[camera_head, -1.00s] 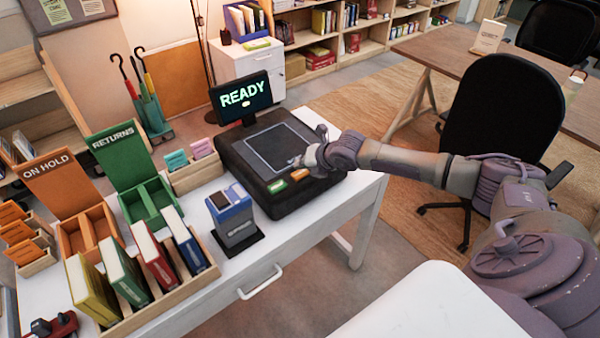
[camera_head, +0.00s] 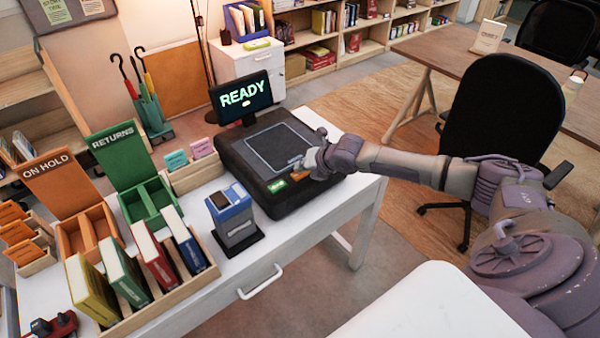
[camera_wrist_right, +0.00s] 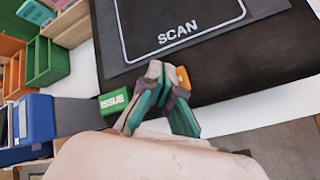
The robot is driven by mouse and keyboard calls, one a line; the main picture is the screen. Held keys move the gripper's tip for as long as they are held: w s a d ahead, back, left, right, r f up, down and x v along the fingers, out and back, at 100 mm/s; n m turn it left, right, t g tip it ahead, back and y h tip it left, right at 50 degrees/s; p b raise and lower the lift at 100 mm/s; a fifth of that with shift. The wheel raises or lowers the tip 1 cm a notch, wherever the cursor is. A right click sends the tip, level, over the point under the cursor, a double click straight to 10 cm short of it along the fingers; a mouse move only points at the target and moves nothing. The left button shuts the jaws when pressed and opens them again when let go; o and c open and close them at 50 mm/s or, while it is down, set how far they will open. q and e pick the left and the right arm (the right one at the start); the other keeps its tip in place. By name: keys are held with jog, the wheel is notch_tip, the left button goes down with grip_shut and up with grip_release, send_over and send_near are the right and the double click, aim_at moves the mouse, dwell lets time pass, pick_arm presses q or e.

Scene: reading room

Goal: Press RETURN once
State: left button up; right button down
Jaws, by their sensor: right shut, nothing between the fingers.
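The desk scanner (camera_head: 245,160) is a black box with a flat scan pad. On its front edge sit a green button (camera_head: 277,186), which reads ISSUE in the wrist view (camera_wrist_right: 113,101), and an orange button (camera_head: 299,178), whose label I cannot read. The orange button is partly hidden behind my fingers in the wrist view (camera_wrist_right: 183,78). My right gripper (camera_head: 302,163) is shut and empty, its fingertips right beside or over the orange button; I cannot tell whether they touch. The screen (camera_head: 241,98) reads READY. My left gripper is out of view.
A blue card device (camera_head: 232,215) stands left of the scanner. A wooden rack of books (camera_head: 150,295), a green RETURNS tray (camera_head: 150,200) and an orange ON HOLD tray (camera_head: 88,232) fill the left of the white desk (camera_head: 312,232). A black chair (camera_head: 505,110) stands behind my right arm.

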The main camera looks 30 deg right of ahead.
aim_at(302, 173)
jog(key=shift+f, duration=0.45)
jog(key=shift+r, duration=0.1)
dwell(0.4)
jog(key=shift+r+p, duration=0.8)
notch_tip(302, 173, up, 5)
jog(key=p, duration=0.5)
jog(key=shift+r, duration=0.15)
dwell(0.4)
